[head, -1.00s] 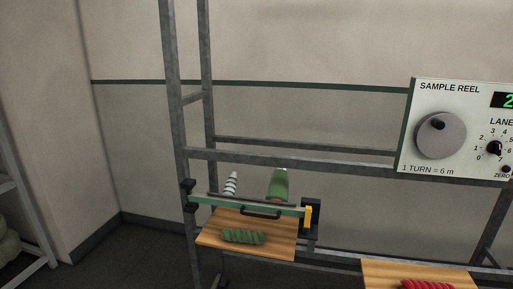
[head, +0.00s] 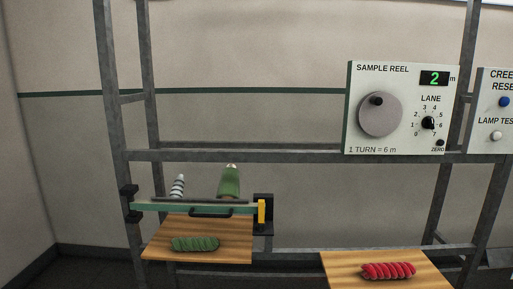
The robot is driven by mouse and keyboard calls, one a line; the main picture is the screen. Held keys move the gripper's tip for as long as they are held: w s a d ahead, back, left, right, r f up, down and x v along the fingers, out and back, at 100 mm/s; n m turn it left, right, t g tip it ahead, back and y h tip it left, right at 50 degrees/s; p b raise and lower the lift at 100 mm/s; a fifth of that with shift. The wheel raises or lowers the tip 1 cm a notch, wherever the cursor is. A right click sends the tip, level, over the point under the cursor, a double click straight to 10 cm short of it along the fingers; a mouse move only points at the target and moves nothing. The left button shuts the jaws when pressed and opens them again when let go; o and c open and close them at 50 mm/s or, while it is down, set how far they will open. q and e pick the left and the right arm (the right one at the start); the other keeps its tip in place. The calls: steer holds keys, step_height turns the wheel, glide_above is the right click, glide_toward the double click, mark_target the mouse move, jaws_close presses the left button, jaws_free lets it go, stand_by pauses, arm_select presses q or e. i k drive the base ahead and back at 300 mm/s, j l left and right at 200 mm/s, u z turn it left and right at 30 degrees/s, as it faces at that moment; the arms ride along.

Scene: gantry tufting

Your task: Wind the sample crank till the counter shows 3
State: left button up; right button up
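The sample reel panel (head: 400,80) is a pale box on the metal frame, at the upper right of the head view. Its grey crank disc (head: 381,115) has a black knob (head: 376,100) near the top, slightly left of centre. The green counter (head: 435,78) reads 2, with an "m" beside it. Under the disc is printed "1 TURN = 6 m". A black lane dial (head: 428,123) and a small black zero button (head: 440,142) are to the right of the disc. Neither of my grippers shows in the head view.
Green yarn (head: 195,243) lies on a wooden board (head: 160,250) at lower left, below a green bar with a black handle (head: 212,211). Red yarn (head: 388,271) lies on another board (head: 340,265). A second panel (head: 495,75) with blue and white buttons is at the right edge.

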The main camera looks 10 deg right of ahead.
mark_target(378, 114)
steer(key=z, duration=1.45)
